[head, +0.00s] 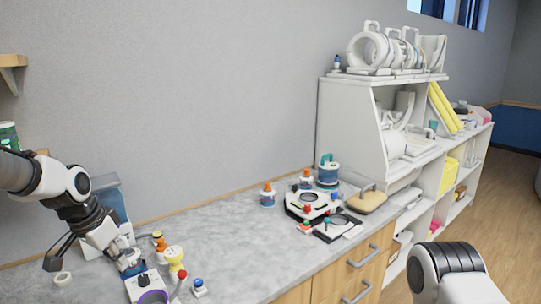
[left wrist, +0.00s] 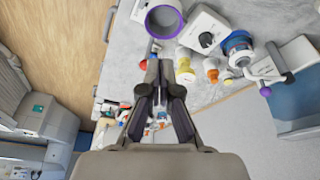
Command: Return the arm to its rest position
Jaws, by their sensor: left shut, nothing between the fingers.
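My left arm (head: 45,178) comes in from the left in the head view and reaches down over the grey counter (head: 235,243). My left gripper (head: 132,266) is at its end, above the near left part of the counter. In the left wrist view the gripper (left wrist: 165,72) has its dark fingers together, with nothing held between them. A white device with a purple ring (head: 153,297) lies close below the gripper in the head view. The purple ring also shows beyond the fingertips in the left wrist view (left wrist: 165,20). A white link of my right arm (head: 452,272) shows at lower right; its gripper is out of view.
Small bottles, including a yellow-and-white one (head: 176,262), stand right of the left gripper. A white device with round openings (head: 311,204) and a blue-topped jar (head: 328,171) stand farther back. A white shelf unit (head: 350,125) rises behind. The counter's middle is clear.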

